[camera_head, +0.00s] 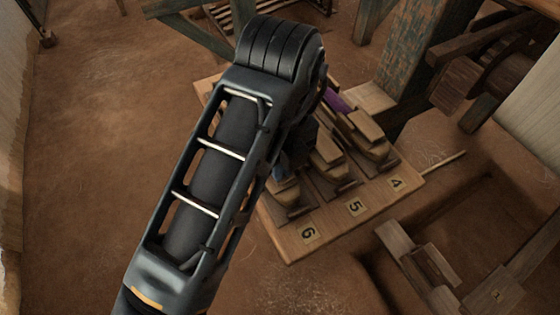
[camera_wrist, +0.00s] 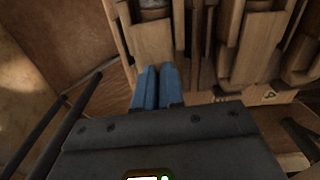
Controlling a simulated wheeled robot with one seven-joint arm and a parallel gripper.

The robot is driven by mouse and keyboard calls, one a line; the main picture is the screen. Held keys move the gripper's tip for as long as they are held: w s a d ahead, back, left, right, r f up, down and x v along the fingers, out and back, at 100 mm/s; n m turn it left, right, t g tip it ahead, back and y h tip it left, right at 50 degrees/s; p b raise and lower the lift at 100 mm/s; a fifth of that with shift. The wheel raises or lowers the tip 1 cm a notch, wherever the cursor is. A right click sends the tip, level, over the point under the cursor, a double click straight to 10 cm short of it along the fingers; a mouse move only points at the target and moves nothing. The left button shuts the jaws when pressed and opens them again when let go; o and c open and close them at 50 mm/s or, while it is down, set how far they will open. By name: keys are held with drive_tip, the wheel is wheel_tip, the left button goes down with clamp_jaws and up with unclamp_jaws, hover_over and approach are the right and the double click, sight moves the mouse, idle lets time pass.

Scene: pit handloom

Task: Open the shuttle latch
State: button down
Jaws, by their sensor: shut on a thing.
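Wooden shuttles sit side by side on a wooden board (camera_head: 285,239) in the head view, at places labelled 6, 5 and 4. The middle shuttle (camera_head: 330,158) and the right shuttle (camera_head: 370,137) show well; my arm covers most of the one by label 6. In the wrist view, the two blue fingers of my gripper (camera_wrist: 157,88) are close together at the near end of a wooden shuttle (camera_wrist: 152,42). They are shut on a thin part, likely its latch, which the fingers hide. I cannot tell whether the latch has moved.
More shuttles (camera_wrist: 257,45) stand close on the right in the wrist view. A thick post (camera_head: 425,50) rises behind the board. A pit with wooden pedals (camera_head: 415,265) lies at lower right. The earth floor on the left (camera_head: 90,150) is clear.

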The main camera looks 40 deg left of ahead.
drive_tip(key=n+p, duration=0.3)
drive_tip(key=n, duration=0.1)
drive_tip(key=shift+r+n+p, duration=0.2)
drive_tip(key=shift+n+p, duration=0.2)
drive_tip(key=n+p, duration=0.4)
drive_tip(key=shift+d+r, duration=0.1)
drive_tip(key=n+p, duration=0.4)
drive_tip(key=p, duration=0.1)
drive_tip(key=shift+n, duration=0.4)
drive_tip(key=n+p, duration=0.1)
drive_tip(key=p, duration=0.1)
drive_tip(key=n+p, duration=0.1)
drive_tip(key=n, duration=0.1)
drive_tip(key=shift+f+n+p, duration=0.2)
drive_tip(key=shift+n+p, duration=0.1)
drive_tip(key=shift+p, duration=0.1)
drive_tip(key=shift+f, duration=0.1)
drive_tip(key=c, duration=1.2)
unclamp_jaws()
drive_tip(key=shift+c, duration=0.2)
